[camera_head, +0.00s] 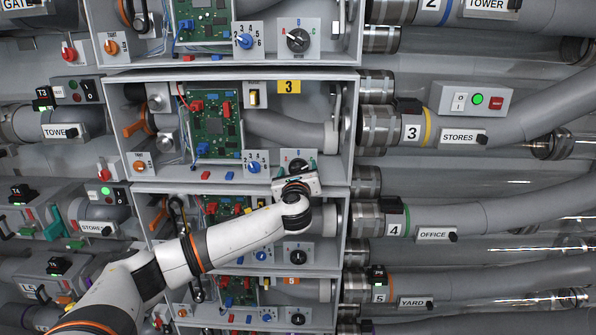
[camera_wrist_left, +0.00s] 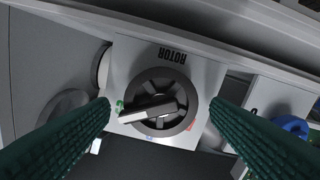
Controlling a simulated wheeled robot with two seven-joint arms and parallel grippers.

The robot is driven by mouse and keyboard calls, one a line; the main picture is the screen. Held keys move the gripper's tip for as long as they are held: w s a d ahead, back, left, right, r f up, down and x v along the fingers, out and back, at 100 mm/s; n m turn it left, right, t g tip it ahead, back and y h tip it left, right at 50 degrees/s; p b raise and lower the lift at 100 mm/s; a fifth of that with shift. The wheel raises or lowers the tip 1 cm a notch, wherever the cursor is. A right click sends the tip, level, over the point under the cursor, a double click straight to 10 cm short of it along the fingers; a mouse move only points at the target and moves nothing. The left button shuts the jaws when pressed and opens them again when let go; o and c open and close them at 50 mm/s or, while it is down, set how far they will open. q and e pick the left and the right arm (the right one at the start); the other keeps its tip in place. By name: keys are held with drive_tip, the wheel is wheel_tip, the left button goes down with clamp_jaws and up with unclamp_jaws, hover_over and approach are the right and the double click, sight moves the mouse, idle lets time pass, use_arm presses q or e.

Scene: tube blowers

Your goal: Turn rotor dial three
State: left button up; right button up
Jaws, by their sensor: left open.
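Rotor dial three (camera_wrist_left: 158,103) is a round dark knob with a grey bar handle on a light plate. In the left wrist view it appears upside down, with "ROTOR" above it. The bar's end lies at the left, close to the green mark; blue and red marks sit below and at the right. My left gripper (camera_wrist_left: 160,104) is open, its green ridged fingers on either side of the dial with gaps, not gripping it. In the head view the dial's plate (camera_head: 298,156) shows under the yellow "3" tag, the knob mostly hidden by my gripper. My right gripper is out of view.
A blue selector knob (camera_head: 254,167) sits left of the dial on its own plate. A green circuit board (camera_head: 213,122) is farther left. The box's shelf edge (camera_head: 230,186) runs just below. Other bays with similar dials (camera_head: 299,40) lie above and below.

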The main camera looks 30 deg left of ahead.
use_arm(q)
drive_tip(key=shift+c, duration=0.3)
drive_tip(key=c, duration=0.9)
